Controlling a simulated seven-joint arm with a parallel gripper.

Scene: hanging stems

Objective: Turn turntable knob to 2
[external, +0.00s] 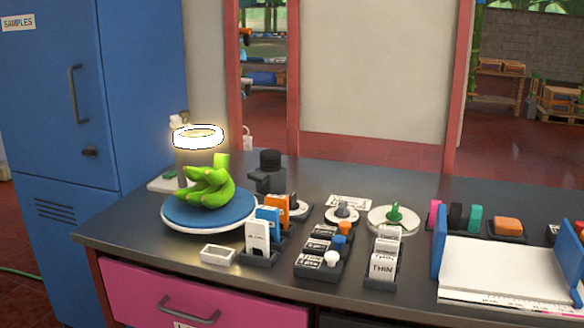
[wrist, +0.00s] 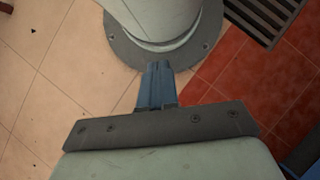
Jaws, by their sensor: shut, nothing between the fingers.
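A turntable with a blue top (external: 180,214) and white rim stands at the left of the dark counter in the external view. A green bunch of bananas or a similar stem (external: 210,188) sits on it. A round dial with a grey knob (external: 342,212) stands near the middle of the counter, with a white label behind it. A green knob on a pale disc (external: 394,213) is to its right. I cannot tell which is the turntable knob, and no number is readable. My gripper (wrist: 157,66) shows only in the wrist view, shut and empty, away from the counter.
A glowing ring lamp (external: 198,137) stands behind the turntable. Card holders (external: 380,272), a small white tray (external: 218,254) and a blue-ended paper holder (external: 438,242) crowd the counter. The wrist view shows tan floor tiles (wrist: 40,60) and red ones (wrist: 240,85).

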